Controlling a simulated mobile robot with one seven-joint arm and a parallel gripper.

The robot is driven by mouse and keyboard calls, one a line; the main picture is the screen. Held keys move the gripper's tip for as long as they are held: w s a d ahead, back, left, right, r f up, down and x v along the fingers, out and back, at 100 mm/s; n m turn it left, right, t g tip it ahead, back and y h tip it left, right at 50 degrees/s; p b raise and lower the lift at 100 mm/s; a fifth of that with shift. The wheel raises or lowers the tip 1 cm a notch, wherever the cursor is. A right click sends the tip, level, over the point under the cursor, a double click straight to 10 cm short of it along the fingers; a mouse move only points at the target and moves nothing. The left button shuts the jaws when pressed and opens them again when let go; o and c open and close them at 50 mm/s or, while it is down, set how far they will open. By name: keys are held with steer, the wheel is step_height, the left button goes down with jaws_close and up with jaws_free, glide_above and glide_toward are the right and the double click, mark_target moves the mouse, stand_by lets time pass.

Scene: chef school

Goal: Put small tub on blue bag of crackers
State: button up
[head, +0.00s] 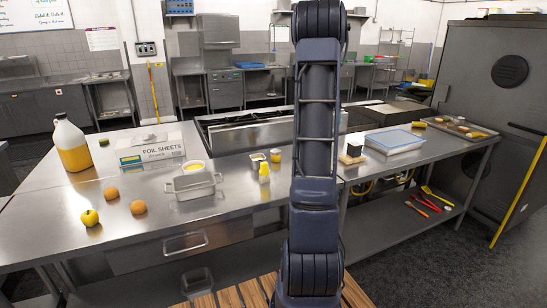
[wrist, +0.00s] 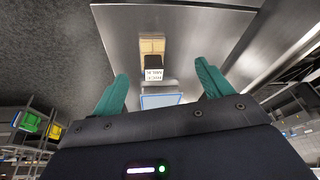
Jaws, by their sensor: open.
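My gripper (wrist: 162,68) is open in the wrist view, its two green fingers wide apart with nothing held between them. It is not seen in the head view, where my arm rises through the middle. Several small containers stand on the steel counter left of my arm: a small pale tub (head: 257,158) and a white tub with yellow contents (head: 194,167). I cannot tell which is the small tub meant. I cannot make out a blue bag of crackers for certain in either view.
The steel counter (head: 60,220) also holds a juice jug (head: 73,148), a foil sheets box (head: 150,150), a metal pan (head: 194,186), a yellow bottle (head: 264,172), and round fruit.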

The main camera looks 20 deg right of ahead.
steer(key=s+a+r+n+t+y, duration=0.1)
steer(key=s+a+r+n, duration=0.3)
steer(key=a, duration=0.6)
steer(key=s+a+r+n, duration=0.1)
steer(key=s+a+r, duration=0.1)
steer(key=s+a, duration=0.55)
steer(key=s+a+r+n+t+y, duration=0.1)
steer(key=s+a+r+n, duration=0.2)
steer(key=a, duration=0.8)
steer(key=s+a+f+n, duration=0.3)
steer(key=s+a, duration=0.4)
steer(key=s, duration=0.2)
steer(key=s+a+f+n+t+y, duration=0.1)
steer(key=s+a+f+n, duration=0.1)
steer(key=s+a, duration=0.6)
steer(key=shift+s+f+n+y, duration=0.35)
steer(key=shift+s+n, duration=0.55)
steer(key=shift+s, duration=0.3)
